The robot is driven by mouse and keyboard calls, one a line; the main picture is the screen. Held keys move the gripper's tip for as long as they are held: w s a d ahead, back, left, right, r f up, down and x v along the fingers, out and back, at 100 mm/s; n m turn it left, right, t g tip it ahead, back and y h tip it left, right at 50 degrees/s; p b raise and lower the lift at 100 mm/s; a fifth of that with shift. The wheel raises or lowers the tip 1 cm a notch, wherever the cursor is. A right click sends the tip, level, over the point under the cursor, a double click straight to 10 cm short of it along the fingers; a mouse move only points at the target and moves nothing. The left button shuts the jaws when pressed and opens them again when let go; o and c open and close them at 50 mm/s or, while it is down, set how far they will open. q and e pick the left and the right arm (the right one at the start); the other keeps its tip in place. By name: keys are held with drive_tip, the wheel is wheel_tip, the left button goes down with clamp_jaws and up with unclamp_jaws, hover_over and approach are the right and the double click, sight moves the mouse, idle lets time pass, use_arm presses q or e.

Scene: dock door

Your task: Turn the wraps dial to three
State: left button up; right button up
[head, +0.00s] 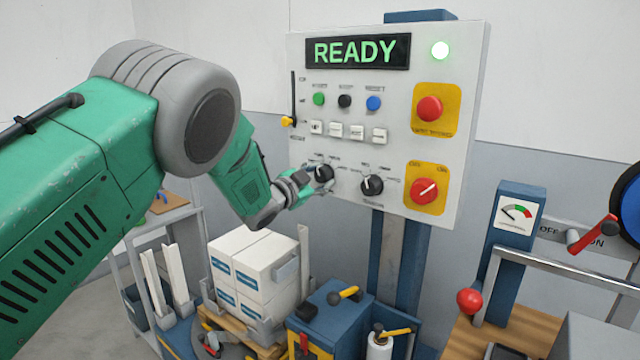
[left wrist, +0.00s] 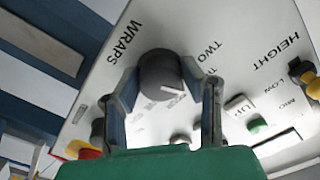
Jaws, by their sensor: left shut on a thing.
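The wraps dial (left wrist: 160,75) is a round dark knob with a white pointer line on the white control panel (head: 300,60). In the left wrist view it sits between the fingers of my left gripper (left wrist: 165,100), which is shut on it. The word WRAPS is printed on one side of the dial and TWO on the other; the number three cannot be made out. The pointer runs toward the lower right of the dial in that view. In the head view my left gripper (head: 308,185) reaches the left dial of the lower row. My right gripper is not in view.
A second black dial (head: 372,186) is close to the right of my gripper. A red rotary switch (head: 424,191) and a red stop button (head: 429,109) sit on yellow plates. White push buttons are above, and a lit READY display (head: 357,51) tops the panel. Stacked boxes (head: 253,265) stand below.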

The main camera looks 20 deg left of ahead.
use_arm(q)
drive_tip(key=shift+r, duration=0.2)
idle(0.3)
drive_tip(key=o, duration=1.1)
drive_tip(key=shift+o, duration=0.2)
drive_tip(key=shift+w+d+f, duration=0.1)
drive_tip(key=shift+s, duration=0.35)
drive_tip(key=v, duration=1.1)
drive_tip(key=shift+s, duration=0.1)
